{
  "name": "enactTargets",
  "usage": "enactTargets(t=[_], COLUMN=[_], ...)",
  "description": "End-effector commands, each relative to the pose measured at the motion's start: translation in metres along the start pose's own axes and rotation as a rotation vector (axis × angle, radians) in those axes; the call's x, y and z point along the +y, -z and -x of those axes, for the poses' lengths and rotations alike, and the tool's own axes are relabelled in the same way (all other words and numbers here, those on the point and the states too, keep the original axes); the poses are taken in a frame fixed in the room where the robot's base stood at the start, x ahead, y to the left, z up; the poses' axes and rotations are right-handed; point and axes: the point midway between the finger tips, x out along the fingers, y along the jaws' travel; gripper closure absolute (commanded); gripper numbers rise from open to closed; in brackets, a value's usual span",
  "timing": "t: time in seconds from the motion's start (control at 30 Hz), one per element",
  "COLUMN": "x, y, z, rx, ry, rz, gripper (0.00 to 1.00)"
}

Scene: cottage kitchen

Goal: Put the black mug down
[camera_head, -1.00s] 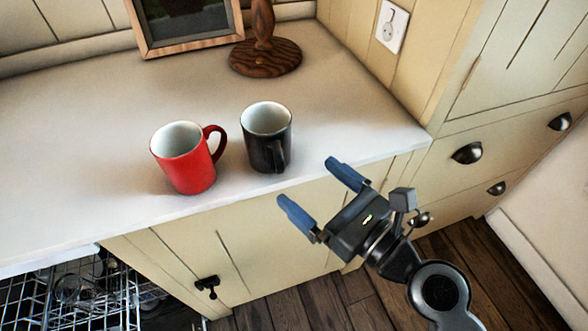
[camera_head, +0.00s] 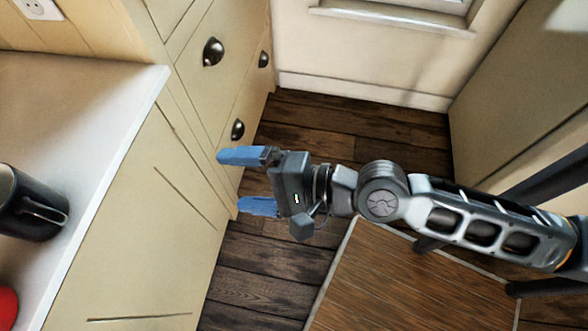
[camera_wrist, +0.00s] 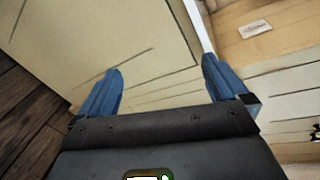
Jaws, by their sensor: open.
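The black mug (camera_head: 30,206) stands upright on the white countertop (camera_head: 88,112) at the left edge of the head view, partly cut off by the frame. Its handle faces right, toward the counter's edge. My gripper (camera_head: 237,181) is open and empty, out over the floor to the right of the counter, apart from the mug. In the wrist view my gripper's two blue fingers (camera_wrist: 163,88) are spread with nothing between them. The mug does not show in the wrist view.
A red mug (camera_head: 7,307) is barely in view at the lower left. Cream drawers with dark cup handles (camera_head: 213,52) stand beyond my gripper. A wooden table or board (camera_head: 410,285) lies below my arm. Dark floorboards (camera_head: 325,120) are clear toward the wall.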

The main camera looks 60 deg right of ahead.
Motion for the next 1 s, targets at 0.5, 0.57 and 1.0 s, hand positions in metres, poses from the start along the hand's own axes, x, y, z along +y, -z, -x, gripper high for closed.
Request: enactTargets(t=[0.5,0.57,1.0], x=[-0.007,-0.010,-0.013], y=[-0.010,-0.015,-0.021], z=[0.175,0.182,0.189], rx=[0.262,0.260,0.258], ry=[-0.197,-0.211,-0.226], rz=[1.640,1.731,1.841], gripper=[0.00,0.00,0.00])
